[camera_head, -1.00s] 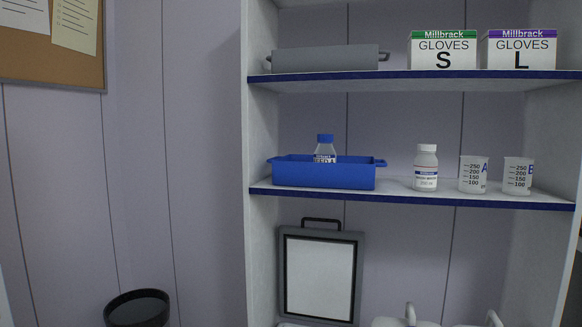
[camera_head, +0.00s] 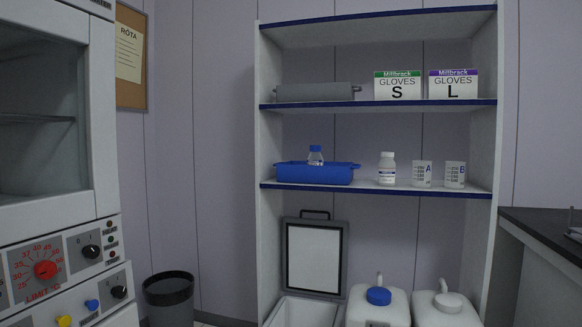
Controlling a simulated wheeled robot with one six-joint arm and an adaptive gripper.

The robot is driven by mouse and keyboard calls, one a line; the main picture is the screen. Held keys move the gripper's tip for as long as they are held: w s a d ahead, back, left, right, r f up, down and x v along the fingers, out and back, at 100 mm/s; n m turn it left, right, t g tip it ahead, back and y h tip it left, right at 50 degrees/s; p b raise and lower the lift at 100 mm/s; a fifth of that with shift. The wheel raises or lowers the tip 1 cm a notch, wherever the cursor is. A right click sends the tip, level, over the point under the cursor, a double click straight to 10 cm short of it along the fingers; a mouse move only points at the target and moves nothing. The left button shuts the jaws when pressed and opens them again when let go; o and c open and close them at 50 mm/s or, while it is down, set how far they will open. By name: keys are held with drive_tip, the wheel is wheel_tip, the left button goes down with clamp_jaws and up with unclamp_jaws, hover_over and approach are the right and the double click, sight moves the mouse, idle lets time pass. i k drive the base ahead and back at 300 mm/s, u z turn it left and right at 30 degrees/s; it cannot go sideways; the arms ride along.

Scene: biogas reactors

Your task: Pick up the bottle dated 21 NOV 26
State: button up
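A clear bottle with a blue cap (camera_head: 315,156) stands in a blue tray (camera_head: 312,174) on the middle shelf; the tray wall hides its lower part. A white bottle with a white cap (camera_head: 387,168) stands on the same shelf, right of the tray. Both bottles carry labels, but no date is legible on either at this size. My gripper is not in view.
Two beakers, A (camera_head: 421,174) and B (camera_head: 455,174), stand right of the white bottle. Glove boxes (camera_head: 397,85) sit above. An incubator (camera_head: 62,170) is at left, a bin (camera_head: 169,297) beside it, a dark bench (camera_head: 545,232) at right. Jerrycans (camera_head: 378,305) stand below.

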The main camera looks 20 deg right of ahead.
sight(315, 158)
drive_tip(key=u, duration=0.4)
drive_tip(key=i, duration=1.45)
drive_tip(key=z, duration=0.45)
